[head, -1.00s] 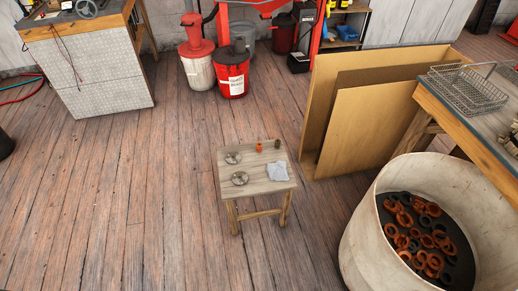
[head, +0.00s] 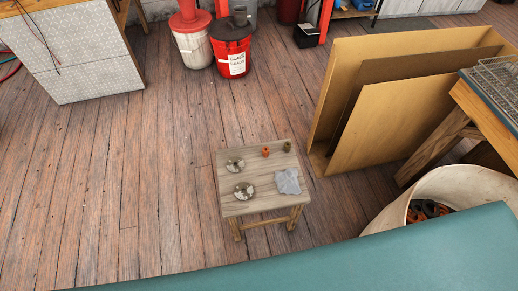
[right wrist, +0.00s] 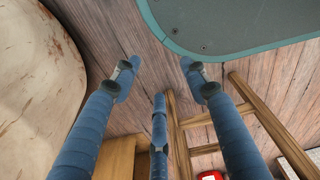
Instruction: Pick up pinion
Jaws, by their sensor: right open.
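In the head view a low wooden stool (head: 255,203) stands mid-floor with several small parts on it. A small orange part (head: 265,152) and a small dark greyish-brown part (head: 287,147) stand at its back edge. I cannot tell for sure which part is the pinion. My right gripper (right wrist: 158,70) shows in the right wrist view, its blue fingers spread and empty, apart from the wooden frame (right wrist: 182,130) beside it. My left gripper is not in view.
A pale grey cloth (head: 288,181) lies on the stool's right side. Cardboard sheets (head: 385,115) and a white barrel (head: 462,184) stand to the right, the barrel also at left in the wrist view (right wrist: 35,75). Red-and-white buckets stand behind. Floor left of the stool is clear.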

